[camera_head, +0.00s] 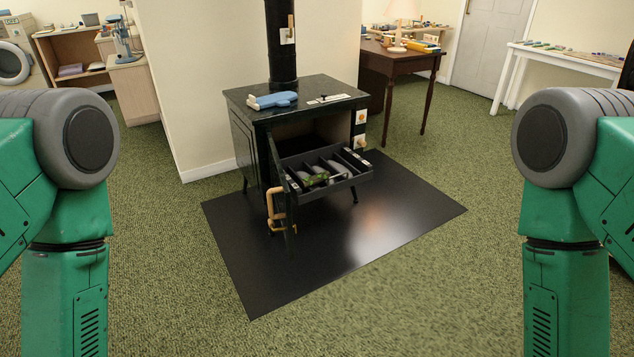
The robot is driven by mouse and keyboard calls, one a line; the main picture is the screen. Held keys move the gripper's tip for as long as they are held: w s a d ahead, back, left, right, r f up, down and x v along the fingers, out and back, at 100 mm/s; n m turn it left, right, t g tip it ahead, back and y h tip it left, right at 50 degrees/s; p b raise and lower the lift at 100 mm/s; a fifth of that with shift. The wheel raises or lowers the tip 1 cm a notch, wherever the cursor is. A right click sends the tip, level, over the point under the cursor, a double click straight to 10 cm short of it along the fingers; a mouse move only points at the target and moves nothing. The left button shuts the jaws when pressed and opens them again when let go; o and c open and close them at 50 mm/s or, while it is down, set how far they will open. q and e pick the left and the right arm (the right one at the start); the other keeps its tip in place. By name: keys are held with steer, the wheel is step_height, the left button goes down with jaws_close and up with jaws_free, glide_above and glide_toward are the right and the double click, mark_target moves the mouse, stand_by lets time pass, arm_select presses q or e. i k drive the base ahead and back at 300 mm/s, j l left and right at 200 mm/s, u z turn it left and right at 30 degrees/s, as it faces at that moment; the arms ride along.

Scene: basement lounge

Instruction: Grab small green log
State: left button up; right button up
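A small green log-like piece (318,178) lies in the dark divided tray (349,183) that sticks out of the front of a black stove (240,135). Grey pieces (338,168) lie in the tray beside it. The stove's door (290,215) hangs open on the left, with a tan handle (276,207). My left arm comes in at the left edge and my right arm at the right edge. Both grippers are out of the picture, and both arms are well apart from the stove.
The stove stands on a shiny black floor mat (290,285) on green carpet. A blue object (272,100) lies on the stove top. A brown table (385,62) with a lamp (400,15) and a white table (575,58) stand behind. The carpet in front is clear.

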mark_target(310, 181)
steer(key=i+z, duration=0.45)
steer(key=i, duration=0.2)
steer(key=i+j+z, duration=0.1)
steer(key=i+z, duration=0.35)
steer(key=i, duration=0.2)
steer(key=i+z, duration=0.4)
steer(key=i, duration=1.65)
steer(key=i+l+u, duration=0.1)
steer(key=i+u, duration=0.35)
steer(key=i+l+u, duration=0.4)
steer(key=i, duration=0.2)
steer(key=i+u, duration=0.1)
steer(key=u, duration=0.35)
steer(key=i+u, duration=0.15)
steer(key=u, duration=0.25)
steer(key=i+u, duration=0.1)
steer(key=u, duration=0.35)
steer(key=i+l+u, duration=0.1)
steer(key=u, duration=0.35)
steer(key=i+l+u, duration=0.1)
steer(key=u, duration=0.35)
steer(key=i+l+u, duration=0.1)
steer(key=u, duration=0.25)
steer(key=i+l+u, duration=0.2)
steer(key=u, duration=0.2)
steer(key=i+l+u, duration=0.15)
steer(key=u, duration=0.2)
